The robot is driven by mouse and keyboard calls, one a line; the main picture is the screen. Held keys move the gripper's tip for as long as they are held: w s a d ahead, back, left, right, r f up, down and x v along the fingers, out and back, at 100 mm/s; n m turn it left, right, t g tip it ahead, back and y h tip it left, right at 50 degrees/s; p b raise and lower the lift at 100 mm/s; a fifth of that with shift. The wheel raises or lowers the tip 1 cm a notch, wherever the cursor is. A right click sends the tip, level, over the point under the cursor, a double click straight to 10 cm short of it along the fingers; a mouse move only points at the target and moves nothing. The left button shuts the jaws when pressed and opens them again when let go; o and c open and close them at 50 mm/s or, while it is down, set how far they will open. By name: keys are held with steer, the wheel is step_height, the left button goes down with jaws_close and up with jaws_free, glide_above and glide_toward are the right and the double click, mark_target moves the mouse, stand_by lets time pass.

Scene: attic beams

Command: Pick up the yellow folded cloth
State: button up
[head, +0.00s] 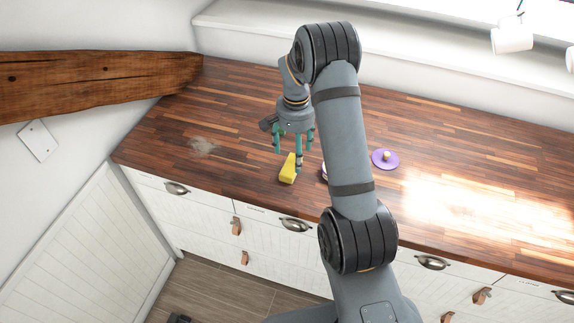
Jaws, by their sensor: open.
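The yellow folded cloth (289,169) lies on the dark wooden countertop, near its front edge, as a small thick block. My gripper (293,150) points down with its teal fingers apart. It is open and appears empty, just above and behind the cloth in the head view. The fingertips show on either side of the cloth's upper end. I cannot tell the exact height between the fingertips and the cloth.
Another small object beside the cloth is mostly hidden by my arm. A pale patch (203,146) marks the counter at left. A wooden beam (100,82) juts in at upper left.

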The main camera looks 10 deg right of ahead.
mark_target(294, 166)
steer(key=shift+w+f+p, duration=0.15)
steer(key=shift+f+p, duration=1.3)
steer(key=shift+f, duration=1.75)
steer(key=shift+c, duration=0.3)
steer(key=c, duration=1)
